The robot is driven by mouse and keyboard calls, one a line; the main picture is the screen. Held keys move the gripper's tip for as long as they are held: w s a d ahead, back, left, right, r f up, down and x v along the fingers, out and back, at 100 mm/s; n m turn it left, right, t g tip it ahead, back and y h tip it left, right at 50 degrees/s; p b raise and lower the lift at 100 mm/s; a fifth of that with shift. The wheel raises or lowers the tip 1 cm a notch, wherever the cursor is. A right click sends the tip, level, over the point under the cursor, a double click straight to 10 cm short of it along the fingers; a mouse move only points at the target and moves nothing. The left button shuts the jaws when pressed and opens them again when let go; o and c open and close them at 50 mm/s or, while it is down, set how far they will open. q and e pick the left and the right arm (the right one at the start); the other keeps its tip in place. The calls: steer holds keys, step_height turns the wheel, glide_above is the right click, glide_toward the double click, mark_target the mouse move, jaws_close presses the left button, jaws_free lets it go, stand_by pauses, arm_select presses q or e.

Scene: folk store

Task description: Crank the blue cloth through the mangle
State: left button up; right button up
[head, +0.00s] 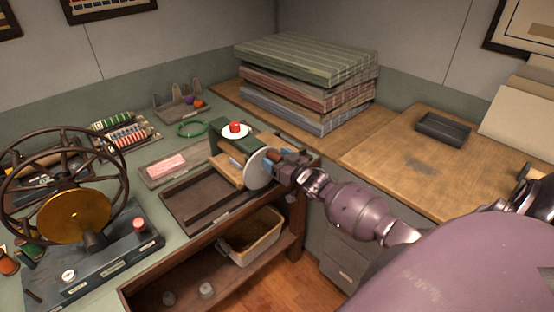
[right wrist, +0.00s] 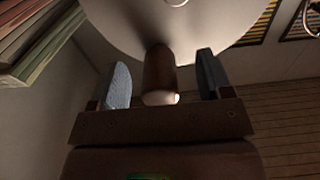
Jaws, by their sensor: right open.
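The mangle appears to be the small green machine (head: 222,145) on the counter, with a white disc and red knob (head: 235,127) on top. A pale round crank wheel (head: 257,170) faces right; it also fills the top of the right wrist view (right wrist: 190,25). Its brown handle (right wrist: 160,72) stands between the two fingers of my right gripper (right wrist: 162,80), with gaps on both sides. That gripper (head: 279,164) is open around the handle, not clamped. My left gripper is not in view.
A dark shallow tray (head: 180,213) lies in front of the mangle. A pink block (head: 166,165) sits in a tray to its left. A large spoked wheel device (head: 75,215) stands at left. Folded striped stacks (head: 305,60) are behind. The wooden counter at right (head: 390,165) is mostly clear.

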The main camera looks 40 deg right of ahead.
arm_select(q)
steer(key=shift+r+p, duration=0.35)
steer(key=shift+p, duration=0.05)
arm_select(e)
steer(key=s, duration=0.9)
steer(key=shift+d, duration=0.35)
stand_by(0.6)
arm_select(q)
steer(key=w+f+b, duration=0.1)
steer(key=b, duration=0.2)
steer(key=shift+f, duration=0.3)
arm_select(e)
steer(key=s+a+f+g, duration=0.3)
steer(key=s+a+f, duration=0.4)
steer(key=s, duration=0.3)
steer(key=s+a+f+g+h, duration=0.1)
steer(key=s+a+f+g, duration=0.2)
steer(key=s+a+f, duration=0.4)
steer(key=s+a, duration=0.3)
steer(key=shift+s+a+f, duration=0.2)
steer(key=shift+s+f, duration=0.15)
steer(key=shift+f, duration=0.05)
